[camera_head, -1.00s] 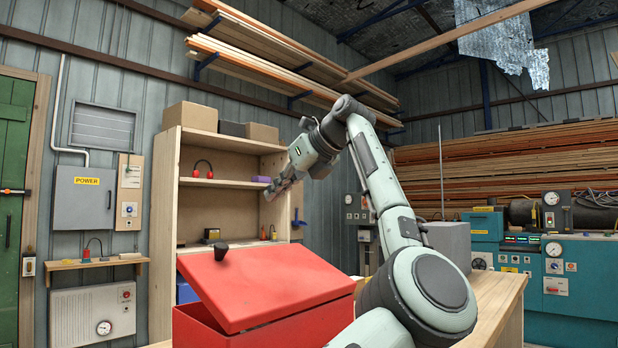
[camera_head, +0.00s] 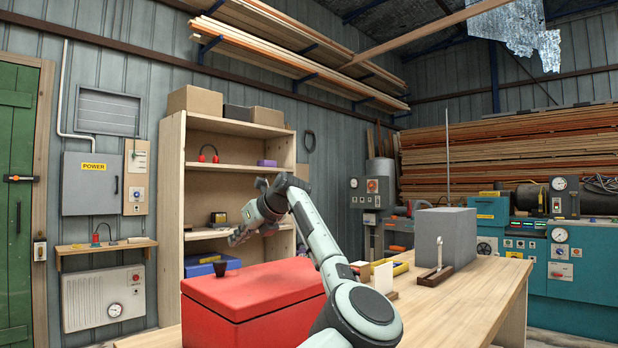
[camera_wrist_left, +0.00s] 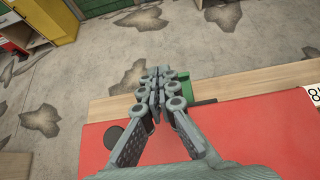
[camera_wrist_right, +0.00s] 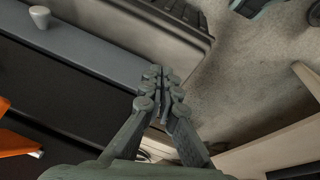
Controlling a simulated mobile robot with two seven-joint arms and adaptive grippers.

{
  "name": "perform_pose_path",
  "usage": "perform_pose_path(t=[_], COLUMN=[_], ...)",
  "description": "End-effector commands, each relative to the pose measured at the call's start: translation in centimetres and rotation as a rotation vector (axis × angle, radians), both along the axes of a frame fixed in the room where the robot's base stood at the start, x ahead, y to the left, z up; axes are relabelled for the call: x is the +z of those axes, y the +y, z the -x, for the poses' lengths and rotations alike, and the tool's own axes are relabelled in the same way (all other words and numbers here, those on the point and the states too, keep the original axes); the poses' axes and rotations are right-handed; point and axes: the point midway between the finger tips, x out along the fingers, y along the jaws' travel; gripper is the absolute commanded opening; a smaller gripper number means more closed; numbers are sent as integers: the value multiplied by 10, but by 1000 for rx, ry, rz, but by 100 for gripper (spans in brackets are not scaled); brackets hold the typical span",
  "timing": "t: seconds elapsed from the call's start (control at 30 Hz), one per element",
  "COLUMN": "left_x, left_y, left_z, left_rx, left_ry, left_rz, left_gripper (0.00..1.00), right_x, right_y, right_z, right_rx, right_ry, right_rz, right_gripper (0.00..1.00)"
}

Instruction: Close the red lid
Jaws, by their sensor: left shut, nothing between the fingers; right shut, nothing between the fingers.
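The red lid (camera_head: 262,284) lies flat on the red box (camera_head: 262,321) in the head view, with no clear gap at the near edge. A dark knob (camera_head: 220,266) stands at its left. My left gripper (camera_head: 238,236) is in the air above the lid's far left part, shut and empty, and does not appear to touch it. In the left wrist view the shut fingers (camera_wrist_left: 158,82) point past the edge of the red lid (camera_wrist_left: 255,135), with the dark knob (camera_wrist_left: 113,136) beside them. My right gripper (camera_wrist_right: 163,80) is shut and empty in its wrist view, outside the head view.
The box stands on a wooden bench (camera_head: 470,299). To its right are a yellow-edged item (camera_head: 392,267) and a grey block (camera_head: 444,238). A shelf unit (camera_head: 172,240) stands behind. Below my right gripper are a dark grey panel with a pale knob (camera_wrist_right: 40,16) and open floor (camera_wrist_right: 240,75).

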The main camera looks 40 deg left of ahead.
Motion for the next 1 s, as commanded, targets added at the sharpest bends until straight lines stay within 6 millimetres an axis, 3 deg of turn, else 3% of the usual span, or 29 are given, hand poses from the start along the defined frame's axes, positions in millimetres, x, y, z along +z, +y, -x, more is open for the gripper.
perform_pose_path(t=[0.17, 0.4, 1.0], left_x=[-27, -50, -58], left_y=[9, 10, 11], left_z=[0, -1, -1], left_rx=[1, 0, 0], left_ry=[5, 8, 7], left_rz=[125, 123, 122], left_gripper=[0, 0, 0], right_x=[7, 16, 21], right_y=[0, 0, -4], right_z=[-2, 3, 2], right_rx=[-1, -1, 3], right_ry=[-8, -5, -9], right_rz=[4, 7, 18], right_gripper=[0, 0, 0])
